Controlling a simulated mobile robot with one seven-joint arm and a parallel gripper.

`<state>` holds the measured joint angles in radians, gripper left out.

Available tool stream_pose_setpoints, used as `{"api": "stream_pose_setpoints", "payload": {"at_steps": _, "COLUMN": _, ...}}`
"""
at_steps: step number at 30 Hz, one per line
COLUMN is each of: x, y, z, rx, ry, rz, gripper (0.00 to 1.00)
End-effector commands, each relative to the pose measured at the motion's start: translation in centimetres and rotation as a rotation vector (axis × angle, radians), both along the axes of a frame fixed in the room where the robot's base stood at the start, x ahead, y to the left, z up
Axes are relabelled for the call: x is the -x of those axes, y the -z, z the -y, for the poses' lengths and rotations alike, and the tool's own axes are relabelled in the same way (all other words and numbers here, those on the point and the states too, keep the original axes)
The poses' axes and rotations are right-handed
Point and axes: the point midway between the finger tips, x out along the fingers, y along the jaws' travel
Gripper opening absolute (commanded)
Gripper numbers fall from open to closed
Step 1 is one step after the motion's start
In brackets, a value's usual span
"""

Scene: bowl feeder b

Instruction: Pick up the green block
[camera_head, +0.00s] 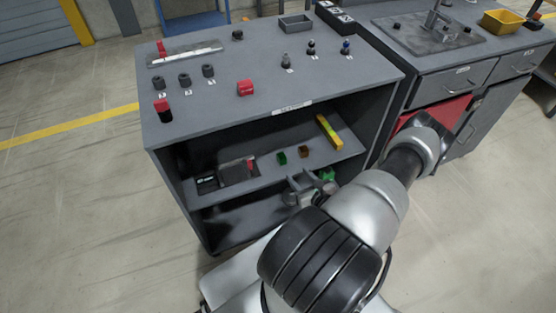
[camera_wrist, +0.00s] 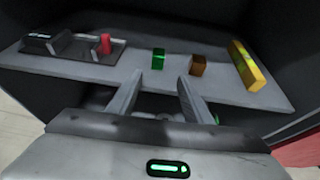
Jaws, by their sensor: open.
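The green block (camera_head: 281,158) is a small dark green cube on the middle shelf inside the grey cabinet. In the wrist view the green block (camera_wrist: 158,59) stands upright near the shelf's front edge, beyond my fingertips. My gripper (camera_head: 300,184) is at the cabinet opening, just in front of the shelf edge. In the wrist view my gripper (camera_wrist: 160,78) is open, its two fingers apart with nothing between them. The block appears roughly lined up with the gap between the fingers and apart from them.
A brown block (camera_wrist: 198,65) stands just right of the green one. A yellow bar (camera_wrist: 246,66) lies farther right. A dark tray with a red piece (camera_wrist: 104,44) is at the left. The shelf (camera_head: 232,191) and the cabinet top (camera_head: 226,113) bound the space above and below.

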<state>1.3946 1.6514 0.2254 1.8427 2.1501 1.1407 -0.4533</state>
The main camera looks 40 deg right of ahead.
Motion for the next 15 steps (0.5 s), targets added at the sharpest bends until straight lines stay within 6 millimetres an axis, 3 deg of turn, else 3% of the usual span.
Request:
{"api": "stream_pose_setpoints", "payload": {"at_steps": 9, "x": -6.3, "y": 2.8, "z": 1.1, "rx": -0.001, "ry": -0.004, "rz": -0.001, "gripper": 0.45}}
{"api": "stream_pose_setpoints", "payload": {"at_steps": 15, "x": -8.1, "y": 3.4, "z": 1.4, "rx": 0.0, "ry": -0.004, "rz": -0.002, "gripper": 0.45}}
